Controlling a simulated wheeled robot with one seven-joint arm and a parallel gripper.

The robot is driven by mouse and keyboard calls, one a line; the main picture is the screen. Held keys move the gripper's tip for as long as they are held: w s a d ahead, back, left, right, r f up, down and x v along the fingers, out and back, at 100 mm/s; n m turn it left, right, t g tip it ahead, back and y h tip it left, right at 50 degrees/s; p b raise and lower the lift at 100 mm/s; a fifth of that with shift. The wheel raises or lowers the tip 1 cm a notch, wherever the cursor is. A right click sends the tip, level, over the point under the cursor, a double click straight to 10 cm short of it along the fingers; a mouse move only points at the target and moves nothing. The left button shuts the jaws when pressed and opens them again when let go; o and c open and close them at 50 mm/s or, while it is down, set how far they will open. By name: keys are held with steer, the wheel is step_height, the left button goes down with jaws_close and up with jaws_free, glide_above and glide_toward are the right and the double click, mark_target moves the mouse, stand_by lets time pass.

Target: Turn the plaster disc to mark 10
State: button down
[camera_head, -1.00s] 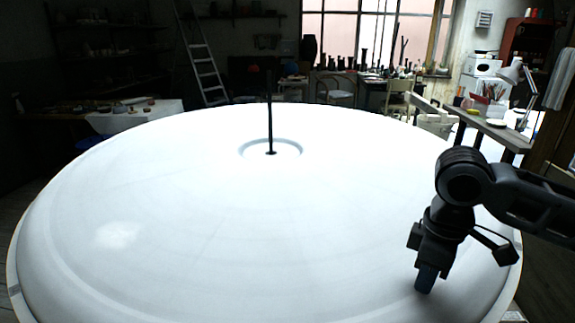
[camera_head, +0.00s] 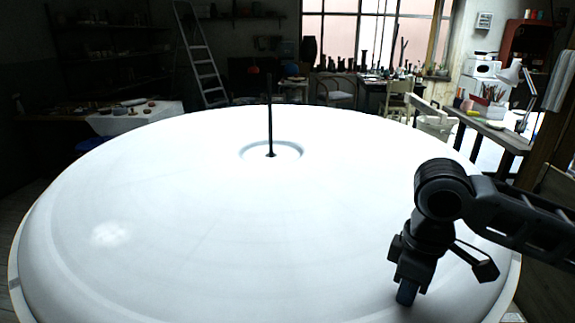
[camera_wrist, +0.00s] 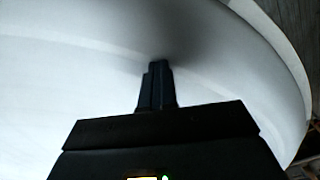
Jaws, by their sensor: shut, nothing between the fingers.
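The large white plaster disc (camera_head: 200,220) fills the lower part of the head view. A thin dark upright rod (camera_head: 269,115) stands in a round recess at its centre. My gripper (camera_head: 405,297) is at the disc's front right, pointing down, with its fingertips at or just above the plaster; I cannot tell whether they touch. In the wrist view the shut, empty fingers (camera_wrist: 157,72) point at the white surface (camera_wrist: 60,80), near the curved rim (camera_wrist: 285,75). No mark numbers can be read on the disc in either view.
A wooden bench (camera_head: 480,130) with pots and tools stands behind the disc at the right. A ladder (camera_head: 202,65) and a table with a white cloth (camera_head: 135,120) are at the back left. The disc's top is clear apart from the rod.

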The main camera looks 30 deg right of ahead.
mark_target(361, 319)
steer(key=shift+w+a+f+p, duration=0.15)
steer(key=shift+a+p, duration=0.2)
steer(key=shift+a, duration=1)
steer(key=shift+w+a+f+p, duration=0.1)
steer(key=shift+a+p, duration=0.2)
steer(key=shift+a, duration=1)
steer(key=shift+d, duration=0.15)
steer(key=shift+w+a+r+p, duration=0.1)
steer(key=shift+w+a+p, duration=0.1)
steer(key=shift+a, duration=0.45)
steer(key=shift+w+a+p, duration=0.1)
steer(key=shift+a+p, duration=0.1)
steer(key=shift+a, duration=0.4)
steer(key=shift+w+a+r+p, duration=0.1)
steer(key=shift+w+a+p, duration=0.1)
steer(key=shift+a, duration=0.45)
steer(key=shift+w+a+r+p, duration=0.1)
steer(key=shift+w+a+p, duration=0.15)
steer(key=shift+a, duration=0.5)
steer(key=shift+w+a+p, duration=0.2)
steer(key=shift+a+p, duration=0.15)
steer(key=shift+a, duration=0.45)
steer(key=shift+w+a+r+p, duration=0.1)
steer(key=shift+w+a+p, duration=0.15)
steer(key=shift+a, duration=0.5)
steer(key=shift+a+f, duration=0.1)
steer(key=shift+a, duration=0.05)
steer(key=shift+a, duration=0.1)
